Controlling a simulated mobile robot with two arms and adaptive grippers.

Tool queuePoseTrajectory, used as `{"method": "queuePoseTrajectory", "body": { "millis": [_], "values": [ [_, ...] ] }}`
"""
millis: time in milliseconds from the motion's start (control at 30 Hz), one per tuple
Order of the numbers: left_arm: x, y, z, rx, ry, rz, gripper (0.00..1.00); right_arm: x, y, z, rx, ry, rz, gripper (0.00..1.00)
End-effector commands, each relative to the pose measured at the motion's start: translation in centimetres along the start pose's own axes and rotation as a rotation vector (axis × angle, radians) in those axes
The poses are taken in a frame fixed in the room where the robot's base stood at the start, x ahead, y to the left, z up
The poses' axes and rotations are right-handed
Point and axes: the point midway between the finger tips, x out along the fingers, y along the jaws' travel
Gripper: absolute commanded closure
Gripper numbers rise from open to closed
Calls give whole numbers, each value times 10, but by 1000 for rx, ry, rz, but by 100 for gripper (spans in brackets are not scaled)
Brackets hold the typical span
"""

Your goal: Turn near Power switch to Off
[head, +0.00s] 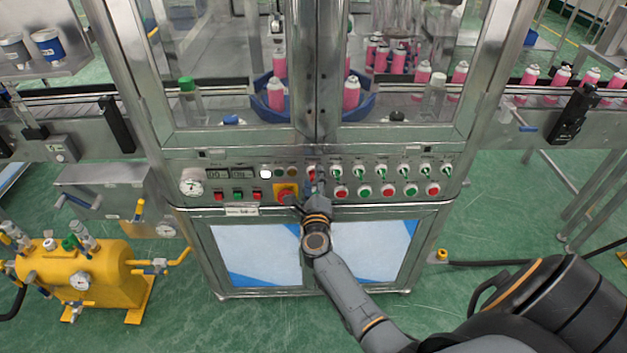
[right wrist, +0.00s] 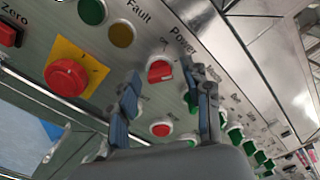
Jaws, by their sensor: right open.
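The Power switch (right wrist: 160,71) is a red rotary knob in a pale round collar under the label "Power" in the right wrist view. In the head view the red knob (head: 311,172) sits in the upper row of the control panel. My right gripper (right wrist: 168,92) is open, with one finger on each side of the switch in that picture. I cannot tell whether the fingers touch it. In the head view my right gripper (head: 313,189) is just below and in front of the switch, partly hiding the panel. My left gripper is not in view.
A red emergency button (right wrist: 67,77) on a yellow plate is left of the switch. A red push button (right wrist: 161,129) lies below it. Several green switches (head: 381,171) continue to the right. Glass doors (head: 400,60) stand above the panel, and a yellow tank (head: 85,272) stands at lower left.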

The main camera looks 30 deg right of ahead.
Motion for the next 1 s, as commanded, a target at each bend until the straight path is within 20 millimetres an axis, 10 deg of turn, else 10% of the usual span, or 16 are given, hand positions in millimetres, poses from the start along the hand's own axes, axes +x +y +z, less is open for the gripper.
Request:
{"method": "queuePoseTrajectory", "body": {
  "millis": [267,533,1000],
  "values": [
    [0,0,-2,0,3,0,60,2,0,0,0,-1,0,51],
    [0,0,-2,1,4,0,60,1,0,0,0,0,0,100],
    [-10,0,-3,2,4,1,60,1,-1,1,-101,0,3,100]
  ]
}}
